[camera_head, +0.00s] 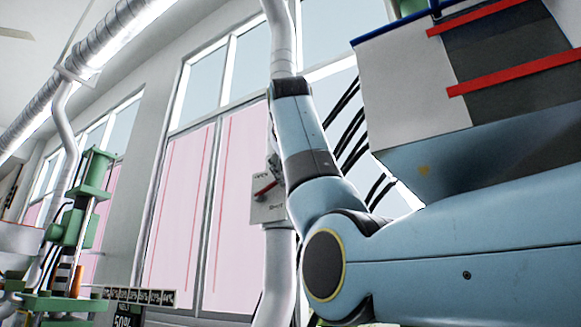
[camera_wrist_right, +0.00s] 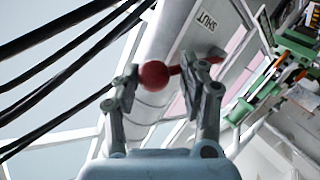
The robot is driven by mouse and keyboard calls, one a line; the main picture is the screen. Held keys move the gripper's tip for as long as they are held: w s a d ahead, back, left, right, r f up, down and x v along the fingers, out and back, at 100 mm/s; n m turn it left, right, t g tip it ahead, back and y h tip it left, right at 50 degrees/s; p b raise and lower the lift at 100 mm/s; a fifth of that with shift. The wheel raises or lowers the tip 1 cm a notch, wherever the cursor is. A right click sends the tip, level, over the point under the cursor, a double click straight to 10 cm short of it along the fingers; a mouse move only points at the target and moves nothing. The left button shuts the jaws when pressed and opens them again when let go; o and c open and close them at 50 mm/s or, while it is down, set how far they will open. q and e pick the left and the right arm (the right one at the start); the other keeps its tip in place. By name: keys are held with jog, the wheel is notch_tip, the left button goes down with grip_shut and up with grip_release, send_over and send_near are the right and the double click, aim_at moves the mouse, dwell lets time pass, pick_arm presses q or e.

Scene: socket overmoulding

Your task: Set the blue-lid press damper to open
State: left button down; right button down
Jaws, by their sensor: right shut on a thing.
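A grey damper box (camera_head: 268,207) sits on a vertical pipe in the head view, with small lettering above and below its red lever (camera_head: 265,187). The lever lies between the two labels, sloping up to the right. My right gripper (camera_head: 274,165) is beside the box, mostly hidden by my own arm. In the right wrist view, the lever's red ball knob (camera_wrist_right: 153,75) is between the fingers of my right gripper (camera_wrist_right: 168,80), which is shut on the lever. A SHUT label (camera_wrist_right: 205,20) shows on the box there. My left gripper is out of view.
The duct pipe (camera_head: 282,45) runs up past the box, with black cables (camera_head: 352,135) close by on the right. A green press (camera_head: 75,228) stands at far left. A white and dark panel with red bands (camera_head: 415,90) fills the upper right.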

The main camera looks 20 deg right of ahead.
jog(key=c, duration=0.7)
grip_release()
jog(key=shift+w+f, duration=0.1)
jog(key=v, duration=1.2)
